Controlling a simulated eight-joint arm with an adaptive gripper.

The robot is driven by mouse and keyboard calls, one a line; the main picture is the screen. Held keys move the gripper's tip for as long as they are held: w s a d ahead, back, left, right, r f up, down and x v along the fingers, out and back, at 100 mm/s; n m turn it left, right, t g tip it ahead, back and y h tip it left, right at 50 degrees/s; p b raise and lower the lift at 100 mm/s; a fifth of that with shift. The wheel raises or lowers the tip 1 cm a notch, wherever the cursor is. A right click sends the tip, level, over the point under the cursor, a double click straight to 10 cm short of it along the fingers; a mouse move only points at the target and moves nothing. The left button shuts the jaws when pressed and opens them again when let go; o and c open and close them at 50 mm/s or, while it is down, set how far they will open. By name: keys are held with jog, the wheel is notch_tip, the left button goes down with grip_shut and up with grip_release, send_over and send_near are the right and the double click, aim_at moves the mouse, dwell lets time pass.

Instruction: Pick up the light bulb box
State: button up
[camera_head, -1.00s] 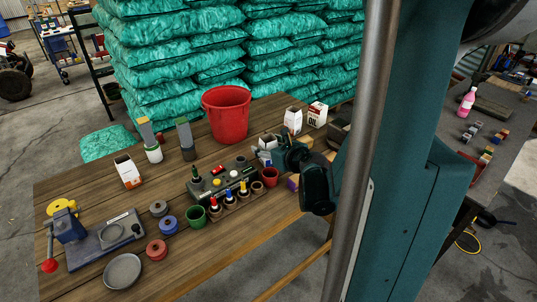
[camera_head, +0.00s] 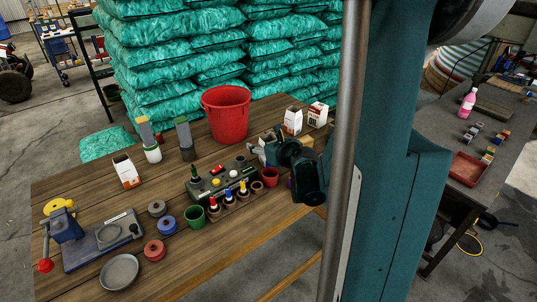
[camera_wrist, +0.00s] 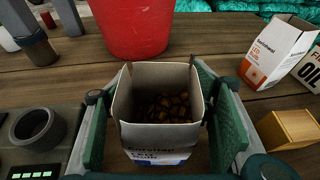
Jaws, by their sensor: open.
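A white open-topped light bulb box (camera_wrist: 155,137) with a partly readable "LED" label and a blue patch stands upright in the wrist view. Small brown pieces lie inside it. My gripper (camera_wrist: 157,88) is open, with one green-padded finger on each side of the box; whether the pads touch it I cannot tell. In the head view my gripper (camera_head: 266,153) is at the right part of the wooden table, partly hiding the box. A second LED bulb box (camera_wrist: 273,52), white and orange, stands to the right; it also shows in the head view (camera_head: 292,121).
A red bucket (camera_head: 226,115) stands behind the box. An oil carton (camera_head: 317,114) and a small wooden block (camera_wrist: 289,129) are at the right. A control box (camera_head: 215,180) and several bottles crowd the left. Another white and orange box (camera_head: 127,172) stands far left.

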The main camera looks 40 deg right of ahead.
jog(key=c, duration=1)
jog(key=shift+r, duration=0.15)
jog(key=shift+r+p, duration=1.6)
jog(key=shift+r, duration=3.3)
